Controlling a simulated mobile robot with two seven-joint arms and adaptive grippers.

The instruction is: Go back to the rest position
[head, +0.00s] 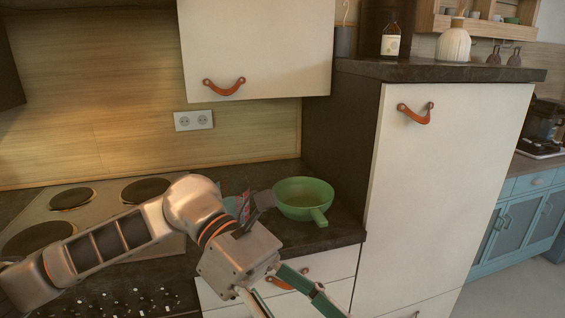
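My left arm reaches in from the left in the head view, above the counter's front edge. Its gripper (300,305) points down and right in front of the white drawers (335,268). Its two fingers are spread apart, with nothing seen between them but the drawer front and an orange leather pull (277,284) behind. The fingertips run to the bottom edge of the picture. My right gripper is not in view.
A green pan (303,192) stands on the dark counter just behind my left gripper. A hob (75,215) lies below my arm. A tall white cabinet (440,180) stands to the right. A white wall cabinet (265,45) hangs above. Open floor (510,290) shows at lower right.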

